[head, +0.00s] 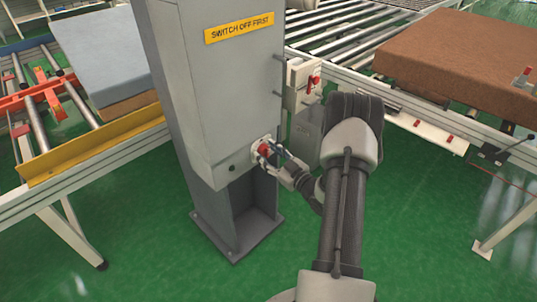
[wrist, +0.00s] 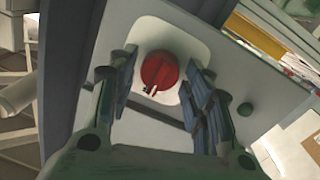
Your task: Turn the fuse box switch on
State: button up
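The grey fuse box (head: 222,90) stands on a dark pedestal and carries a yellow label reading "SWITCH OFF FIRST" (head: 239,28). Its red rotary switch (head: 264,149) sits on a pale plate low on the front. In the wrist view the red switch (wrist: 159,71) is a round knob with a small white mark at its lower left edge. My gripper (head: 272,150) is at the switch. In the wrist view my gripper (wrist: 160,85) is open, with one finger on each side of the knob and visible gaps between. Whether the fingertips touch the plate cannot be told.
A small dark round button (head: 232,168) is beside the switch. A roller conveyor with a blue-grey mattress (head: 105,50) lies left. A brown mattress (head: 465,60) lies on the right conveyor. A pale box with a red handle (head: 304,82) stands behind. Green floor is clear in front.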

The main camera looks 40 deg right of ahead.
jog(key=c, duration=0.7)
jog(key=shift+c, duration=0.2)
jog(key=shift+m, duration=0.4)
jog(key=m+p, duration=0.1)
jog(key=m, duration=0.2)
jog(key=shift+r+m, duration=0.1)
jog(key=shift+m, duration=0.2)
jog(key=m+p, duration=0.1)
jog(key=m, duration=0.3)
jog(key=shift+g+p, duration=0.3)
jog(key=m+y+p, duration=0.1)
jog(key=m, duration=0.3)
jog(key=shift+d+m+p, duration=0.1)
jog(key=shift+m+p, duration=0.2)
jog(key=m+p, duration=0.1)
jog(key=m, duration=0.2)
jog(key=shift+m, duration=0.7)
